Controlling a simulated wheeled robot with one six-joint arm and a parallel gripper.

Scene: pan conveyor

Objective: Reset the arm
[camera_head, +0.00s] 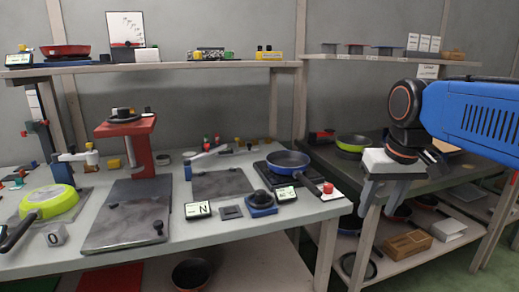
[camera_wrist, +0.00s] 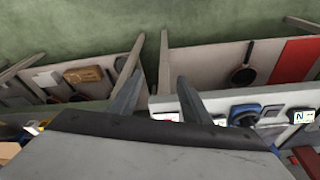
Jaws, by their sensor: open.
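My gripper (camera_head: 378,200) hangs below my blue arm at the right in the head view. Its fingers point down, apart from each other, in front of the gap between the two benches. In the wrist view the two fingers of my gripper (camera_wrist: 158,92) stand apart with nothing between them. They appear over the bench edges, with the green floor beyond. I cannot tell the exact height of the fingertips above the benches.
The left bench (camera_head: 290,222) holds a blue pan (camera_head: 288,160), a green pan (camera_head: 48,203) and a red press stand (camera_head: 143,145). The right bench (camera_head: 440,172) bears another green-rimmed pan (camera_head: 352,145). A brown box (camera_head: 408,244) sits on its lower shelf.

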